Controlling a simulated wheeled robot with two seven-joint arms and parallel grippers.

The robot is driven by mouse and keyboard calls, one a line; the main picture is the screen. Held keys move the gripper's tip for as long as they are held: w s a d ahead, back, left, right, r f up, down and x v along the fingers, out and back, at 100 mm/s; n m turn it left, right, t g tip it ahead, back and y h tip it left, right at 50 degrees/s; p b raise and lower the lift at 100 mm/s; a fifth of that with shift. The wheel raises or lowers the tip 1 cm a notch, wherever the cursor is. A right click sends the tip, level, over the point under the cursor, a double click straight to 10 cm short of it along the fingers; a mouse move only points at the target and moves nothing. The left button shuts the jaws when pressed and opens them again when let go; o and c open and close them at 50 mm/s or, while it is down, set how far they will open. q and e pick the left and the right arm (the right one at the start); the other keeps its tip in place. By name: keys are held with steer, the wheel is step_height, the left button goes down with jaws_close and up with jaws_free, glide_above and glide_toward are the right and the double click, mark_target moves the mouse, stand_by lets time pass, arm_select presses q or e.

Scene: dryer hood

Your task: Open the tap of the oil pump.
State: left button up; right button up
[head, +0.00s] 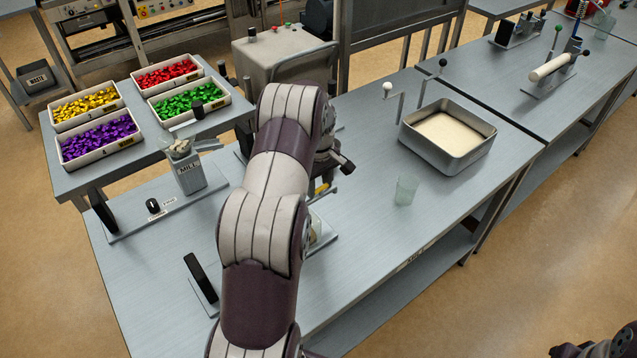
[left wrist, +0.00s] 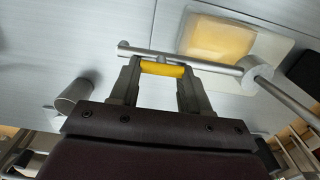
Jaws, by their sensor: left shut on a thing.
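My left gripper (left wrist: 160,82) is shut on a yellow grip (left wrist: 162,69) on a thin metal bar (left wrist: 205,64), seen in the left wrist view. The bar joins a round metal post (left wrist: 257,72) at the right; I take this to be the oil pump's tap. A block of amber content (left wrist: 218,38), likely the pump's oil, lies just beyond the bar. In the head view a bit of the yellow grip (head: 322,188) shows beside my arm. The arm hides most of the pump and the fingertips there. My right gripper's fingers are not visible.
A clear beaker (head: 406,189) stands right of my arm, before a metal tray of pale powder (head: 408,130). A mill (head: 188,175) and bins of coloured pieces (head: 137,148) are at left. The table's front right is bare.

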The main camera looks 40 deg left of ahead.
arm_select(q)
steer(key=o, duration=1.1)
steer(key=shift+r, duration=0.1)
steer(key=shift+c, duration=0.2)
step_height(320, 180, up, 13)
steer(key=p, duration=0.4)
steer(key=shift+f+p, duration=0.2)
steer(key=shift+p, duration=0.1)
steer(key=shift+s, duration=0.1)
